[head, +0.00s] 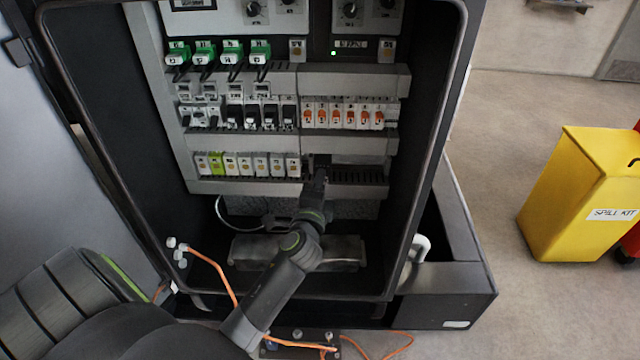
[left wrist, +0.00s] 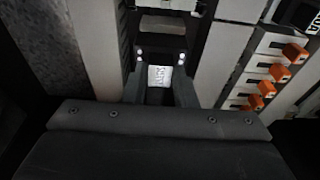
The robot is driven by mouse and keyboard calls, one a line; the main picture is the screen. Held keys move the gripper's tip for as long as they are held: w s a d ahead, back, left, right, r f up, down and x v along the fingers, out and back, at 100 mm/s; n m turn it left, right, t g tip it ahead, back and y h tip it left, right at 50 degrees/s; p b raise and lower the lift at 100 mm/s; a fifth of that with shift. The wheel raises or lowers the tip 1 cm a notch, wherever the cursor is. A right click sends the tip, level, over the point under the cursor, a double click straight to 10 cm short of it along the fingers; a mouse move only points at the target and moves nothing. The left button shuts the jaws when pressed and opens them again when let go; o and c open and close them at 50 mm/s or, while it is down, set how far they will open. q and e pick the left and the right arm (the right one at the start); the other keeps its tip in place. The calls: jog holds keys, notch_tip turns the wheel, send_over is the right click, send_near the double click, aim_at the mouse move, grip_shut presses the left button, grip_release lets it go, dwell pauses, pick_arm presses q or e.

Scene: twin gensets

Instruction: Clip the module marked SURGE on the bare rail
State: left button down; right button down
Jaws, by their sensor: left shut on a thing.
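My left gripper (head: 317,180) is in the open cabinet, at the right end of the lowest row of modules. In the left wrist view its two fingers (left wrist: 160,85) are closed on a small module (left wrist: 160,75) with a white label and dark lettering, too small to read surely. In the head view the gripper hides this module. A bare stretch of the lowest row, apparently the bare rail (head: 362,158), runs to the right of the gripper. I cannot tell whether the module touches the rail. My right gripper is not in view.
White and yellow-green modules (head: 247,164) fill the row left of the gripper. Orange-lever breakers (head: 343,115) sit above, past a grey duct (head: 350,145). Another duct (head: 240,187) runs below. A yellow spill kit bin (head: 570,195) stands outside, right. An orange cable (head: 215,265) hangs low left.

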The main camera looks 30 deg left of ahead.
pick_arm(q)
jog(key=shift+w+a, duration=0.3)
jog(key=shift+w, duration=0.2)
dwell(1.3)
jog(key=c, duration=1.1)
grip_release()
jog(key=shift+s, duration=0.1)
